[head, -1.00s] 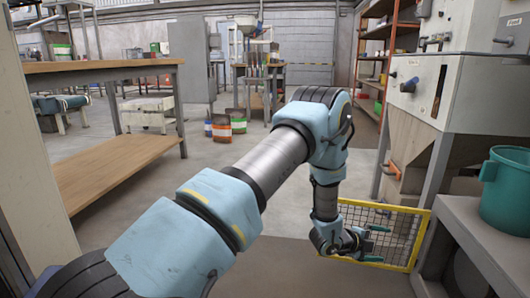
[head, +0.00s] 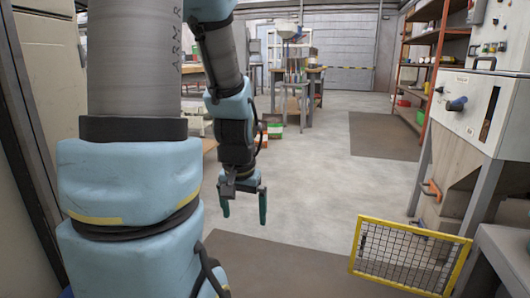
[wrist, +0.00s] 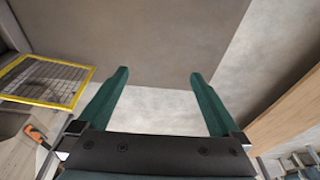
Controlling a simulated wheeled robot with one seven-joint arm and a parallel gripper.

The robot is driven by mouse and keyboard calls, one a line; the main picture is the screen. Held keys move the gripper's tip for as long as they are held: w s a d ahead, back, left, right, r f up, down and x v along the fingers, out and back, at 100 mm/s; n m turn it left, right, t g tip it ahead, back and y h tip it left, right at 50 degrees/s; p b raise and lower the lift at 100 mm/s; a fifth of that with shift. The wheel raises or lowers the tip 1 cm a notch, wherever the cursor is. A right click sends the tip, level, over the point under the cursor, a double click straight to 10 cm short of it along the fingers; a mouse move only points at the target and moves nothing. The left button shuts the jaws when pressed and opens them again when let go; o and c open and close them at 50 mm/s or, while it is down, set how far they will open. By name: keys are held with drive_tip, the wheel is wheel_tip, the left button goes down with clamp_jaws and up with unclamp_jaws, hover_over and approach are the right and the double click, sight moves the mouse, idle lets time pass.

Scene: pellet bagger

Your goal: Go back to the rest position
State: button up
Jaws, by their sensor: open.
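My gripper (head: 244,205) hangs below my folded arm in the head view, its two green fingers apart and pointing down. It is empty and in free air, to the left of the yellow mesh guard. In the wrist view my gripper (wrist: 158,85) shows both fingers spread wide, with only grey floor and a darker mat between and beyond them. My arm fills the left part of the head view and hides what stands behind it.
The yellow-framed mesh guard (head: 408,256) stands open at lower right, below the bagger machine (head: 470,110). It also shows in the wrist view (wrist: 42,82). Orange shelving (head: 432,62) and a table (head: 312,74) stand farther back. The floor (head: 320,180) in the middle is clear.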

drive_tip(key=s+a+r+n+p, duration=0.1)
drive_tip(key=r+p, duration=1.8)
drive_tip(key=s+r+p, duration=0.2)
drive_tip(key=r+p, duration=1.7)
drive_tip(key=r, duration=0.1)
drive_tip(key=shift+s+a+n+g, duration=0.3)
drive_tip(key=shift+a+n+g, duration=0.05)
drive_tip(key=shift+n+g, duration=0.05)
drive_tip(key=shift+c, duration=0.2)
